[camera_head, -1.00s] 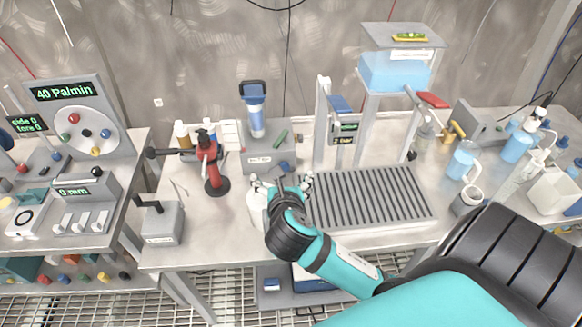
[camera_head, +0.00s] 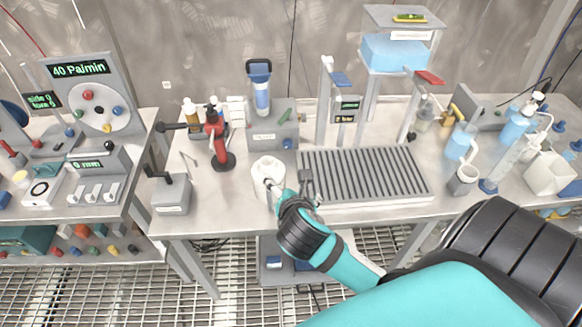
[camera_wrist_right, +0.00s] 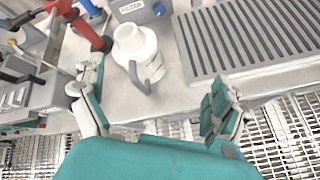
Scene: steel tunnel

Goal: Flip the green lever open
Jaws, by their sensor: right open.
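The green lever (camera_head: 284,117) is a small green bar on top of the grey filter box (camera_head: 258,141), which holds an upright blue cylinder (camera_head: 262,96). The lever lies slanted across the box top. My right gripper (camera_head: 288,189) is open and empty at the bench's front, nearer me than the box, with a white jug (camera_head: 267,171) close to its fingers. In the right wrist view, the open fingers (camera_wrist_right: 154,82) spread on either side of the white jug (camera_wrist_right: 136,44). The lever is not visible there. My left gripper is not in view.
A red stand (camera_head: 218,145) is left of the jug, and a grey ribbed rack (camera_head: 365,176) is to its right. A grey box with a black handle (camera_head: 171,194) stands at the bench's left end. Bottles and a mug (camera_head: 464,180) crowd the right side.

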